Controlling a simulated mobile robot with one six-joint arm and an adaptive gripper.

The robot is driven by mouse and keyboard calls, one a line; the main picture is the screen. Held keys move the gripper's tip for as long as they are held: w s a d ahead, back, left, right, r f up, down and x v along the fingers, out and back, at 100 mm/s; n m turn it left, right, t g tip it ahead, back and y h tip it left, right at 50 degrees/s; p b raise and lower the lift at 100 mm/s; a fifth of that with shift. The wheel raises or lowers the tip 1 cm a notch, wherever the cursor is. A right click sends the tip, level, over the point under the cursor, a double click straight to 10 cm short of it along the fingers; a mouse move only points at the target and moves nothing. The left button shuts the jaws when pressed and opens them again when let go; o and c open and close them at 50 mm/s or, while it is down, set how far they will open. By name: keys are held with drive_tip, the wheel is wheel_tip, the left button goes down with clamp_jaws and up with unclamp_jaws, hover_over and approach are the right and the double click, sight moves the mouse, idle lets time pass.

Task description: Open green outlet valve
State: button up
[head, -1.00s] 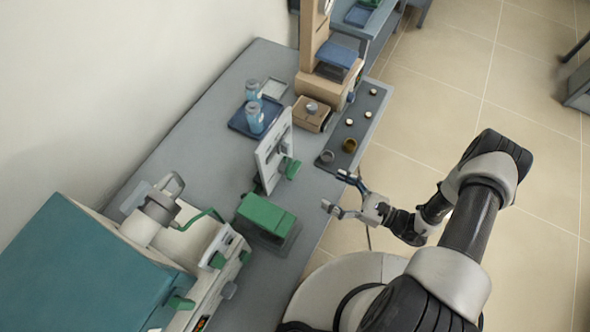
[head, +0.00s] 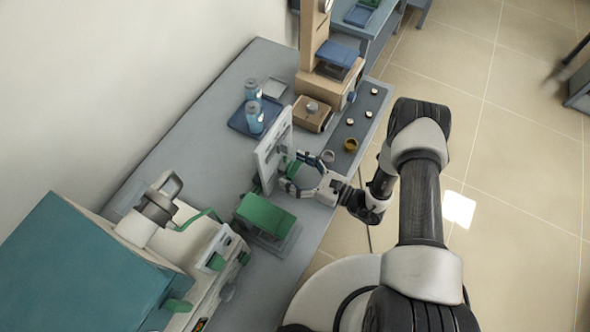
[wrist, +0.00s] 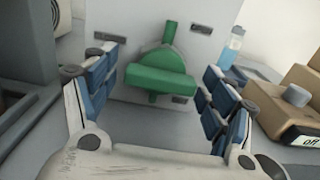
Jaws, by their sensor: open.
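The green valve (wrist: 161,77) is on the face of an upright pale panel (wrist: 208,22), centred ahead of my gripper in the wrist view. Its wide green handle lies roughly level, with a narrow green stem above it. My gripper (wrist: 157,98) is open, with one blue-padded finger on each side of the handle and visible gaps to both. In the head view my gripper (head: 299,172) is at the panel (head: 268,158), its fingers covering most of the green valve.
A green block-shaped device (head: 266,214) stands left of my gripper. A teal-and-cream furnace (head: 95,265) is at the lower left. A tan instrument (head: 313,113) and a blue tray (head: 238,122) with bottles stand beyond the panel. The floor at right is open.

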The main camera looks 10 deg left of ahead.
drive_tip(key=c, duration=1.1)
drive_tip(key=shift+m, duration=0.3)
drive_tip(key=m+b, duration=0.1)
drive_tip(key=m, duration=0.2)
drive_tip(key=shift+s+m+b, duration=0.1)
drive_tip(key=shift+m+b, duration=0.2)
drive_tip(key=shift+m, duration=0.1)
drive_tip(key=m+b, duration=0.1)
drive_tip(key=m, duration=0.8)
drive_tip(key=shift+s+r+b, duration=0.1)
drive_tip(key=shift+b, duration=0.2)
drive_tip(key=shift+r+m, duration=0.1)
drive_tip(key=shift+m, duration=2.2)
